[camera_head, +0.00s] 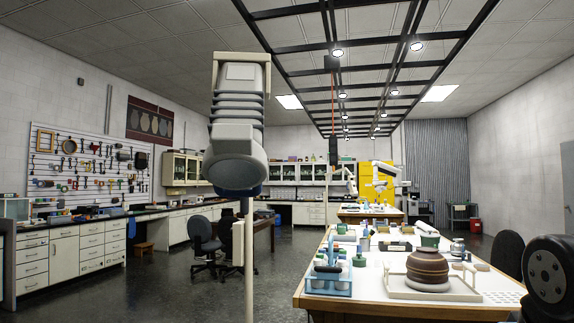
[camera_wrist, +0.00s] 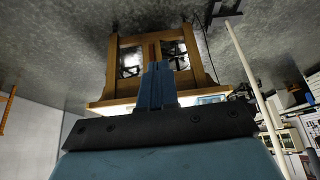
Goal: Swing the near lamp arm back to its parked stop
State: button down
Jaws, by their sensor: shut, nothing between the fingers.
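A large grey ribbed body (camera_head: 236,105), which looks like the near lamp's head, hangs high left of centre in the head view. It has a pale bracket over its top and a dark blue underside. A thin white pole (camera_head: 249,285) runs down below it; how the two join is hidden. A white pole also shows right of my gripper in the wrist view (camera_wrist: 248,72), with its foot on the floor. My gripper (camera_wrist: 158,68) is shut and empty, its blue fingers together in front of a wooden table frame. It is apart from the pole. I cannot make out the parked stop.
A wooden worktable (camera_head: 345,302) crowded with a brown pot (camera_head: 427,270), a blue bottle caddy (camera_head: 330,275) and tools stands at the right. Office chairs (camera_head: 205,243) stand behind the pole. Side benches (camera_head: 85,250) line the left wall. Open floor lies at the lower left.

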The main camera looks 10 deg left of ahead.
jog(key=w+a+r+m+g+y, duration=0.4)
jog(key=w+a+r+m+y, duration=0.6)
jog(key=a+r, duration=0.5)
jog(key=w+a+r+m+g+y, duration=0.25)
jog(key=w+r, duration=0.25)
jog(key=r, duration=0.4)
jog(key=w+a+r+m+g+y, duration=0.2)
jog(key=w+a+r+m+y, duration=0.25)
jog(key=r, duration=0.35)
jog(key=s+a, duration=0.1)
jog(key=a, duration=1.1)
jog(key=shift+a+f+n, duration=0.35)
jog(key=shift+f+n, duration=0.05)
jog(key=shift+t, duration=0.25)
